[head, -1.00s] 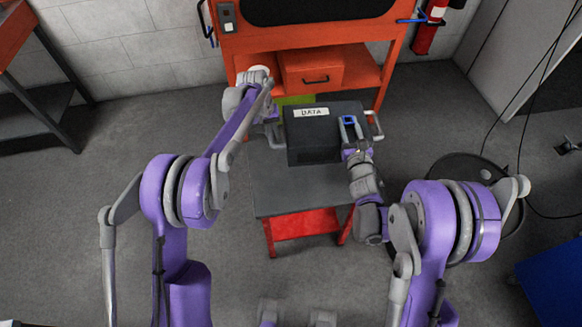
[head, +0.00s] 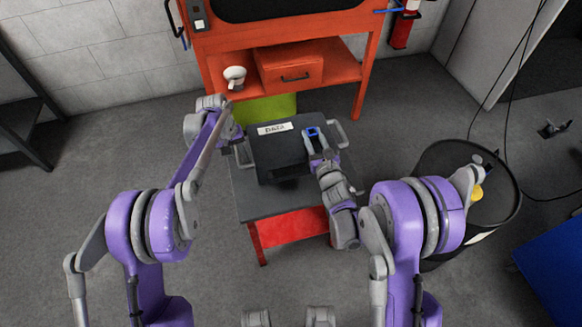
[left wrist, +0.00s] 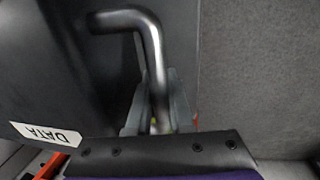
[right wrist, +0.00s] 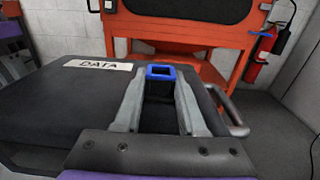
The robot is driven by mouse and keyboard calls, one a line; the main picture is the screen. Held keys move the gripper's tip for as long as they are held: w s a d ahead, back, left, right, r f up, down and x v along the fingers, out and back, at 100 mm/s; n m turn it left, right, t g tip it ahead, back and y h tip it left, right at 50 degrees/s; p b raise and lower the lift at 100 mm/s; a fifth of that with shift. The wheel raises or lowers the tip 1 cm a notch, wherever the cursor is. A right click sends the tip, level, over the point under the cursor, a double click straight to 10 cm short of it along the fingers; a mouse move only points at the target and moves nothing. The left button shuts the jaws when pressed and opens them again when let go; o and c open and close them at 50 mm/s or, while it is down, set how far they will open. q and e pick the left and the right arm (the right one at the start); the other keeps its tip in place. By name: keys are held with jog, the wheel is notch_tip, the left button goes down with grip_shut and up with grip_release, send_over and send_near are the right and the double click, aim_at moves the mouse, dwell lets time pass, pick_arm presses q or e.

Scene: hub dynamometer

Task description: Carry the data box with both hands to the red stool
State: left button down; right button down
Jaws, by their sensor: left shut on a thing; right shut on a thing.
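The data box (head: 278,150) is dark with a white DATA label (head: 274,128) and sits on or just over the grey top (head: 246,203) of the red stool (head: 291,228). A gap under it cannot be made out. My left gripper (head: 240,150) is shut on the box's left bar handle, and the metal handle (left wrist: 152,45) runs between its fingers in the left wrist view. My right gripper (head: 316,143) is over the box's right part, shut on a dark thing with a blue square rim (right wrist: 160,72). The right side handle (right wrist: 232,112) is outside its fingers.
A black bin (head: 500,195) is at the right, near my right arm. Open floor lies left of the stool.

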dwell(0.4)
